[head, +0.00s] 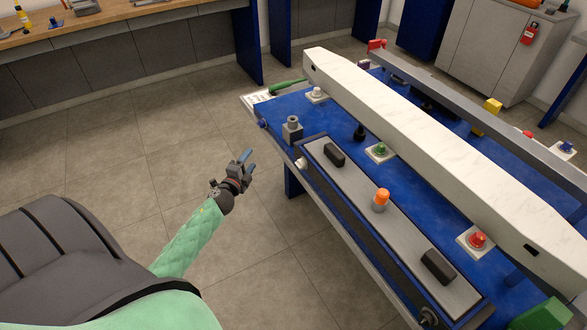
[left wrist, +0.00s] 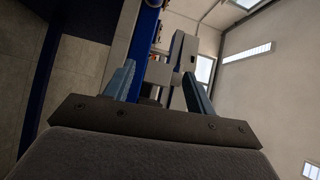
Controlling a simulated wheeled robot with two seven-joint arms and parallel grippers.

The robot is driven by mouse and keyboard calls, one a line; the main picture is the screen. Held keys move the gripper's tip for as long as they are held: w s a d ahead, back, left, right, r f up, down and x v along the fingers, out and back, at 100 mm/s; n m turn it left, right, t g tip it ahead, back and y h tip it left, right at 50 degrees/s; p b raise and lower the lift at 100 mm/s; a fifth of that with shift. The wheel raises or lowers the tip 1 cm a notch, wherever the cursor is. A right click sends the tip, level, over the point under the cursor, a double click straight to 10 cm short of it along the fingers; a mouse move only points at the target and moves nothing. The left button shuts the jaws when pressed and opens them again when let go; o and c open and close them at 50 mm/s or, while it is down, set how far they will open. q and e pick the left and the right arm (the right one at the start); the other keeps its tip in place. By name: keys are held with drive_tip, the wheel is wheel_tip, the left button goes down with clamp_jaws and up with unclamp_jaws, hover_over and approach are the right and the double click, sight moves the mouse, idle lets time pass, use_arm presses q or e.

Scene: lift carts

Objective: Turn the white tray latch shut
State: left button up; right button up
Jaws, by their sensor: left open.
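The white tray latch (head: 300,163) is a small pale knob at the near left corner of the grey tray (head: 356,189). The tray lies in a dark frame along the front of the blue cart (head: 335,121). I cannot tell which way the latch is turned. My left gripper (head: 249,164) is open and empty, left of the latch and apart from it, over the floor. In the left wrist view its two blue fingers (left wrist: 159,88) are spread, with pale and blue cart parts beyond; the latch is not clear there. My right gripper is out of view.
The tray carries two black handles (head: 437,267) and an orange knob (head: 381,199). A grey block (head: 292,129) stands behind the latch. A long white beam (head: 430,147) spans the cart. A wooden bench (head: 105,18) is at back left. The floor around my left gripper is clear.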

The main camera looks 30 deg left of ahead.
use_arm(q)
drive_tip(key=d+r+m+h, duration=0.3)
drive_tip(key=d+m+h, duration=0.1)
drive_tip(key=m+h, duration=0.15)
drive_tip(key=m+g+h, duration=0.2)
drive_tip(key=m+h, duration=0.4)
drive_tip(key=m, duration=0.4)
approach(297, 166)
drive_tip(key=w, duration=0.1)
drive_tip(key=p+x, duration=0.2)
drive_tip(key=x, duration=0.4)
drive_tip(key=shift+w+d+r, duration=0.1)
drive_tip(key=shift+w+d, duration=0.1)
drive_tip(key=shift+d, duration=0.15)
drive_tip(key=shift+w+d+p, duration=0.25)
drive_tip(key=shift+w+p, duration=0.1)
drive_tip(key=shift+w, duration=0.05)
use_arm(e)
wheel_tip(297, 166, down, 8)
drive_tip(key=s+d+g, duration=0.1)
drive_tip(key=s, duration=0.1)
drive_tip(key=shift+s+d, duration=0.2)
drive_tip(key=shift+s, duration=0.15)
use_arm(q)
drive_tip(key=c, duration=1)
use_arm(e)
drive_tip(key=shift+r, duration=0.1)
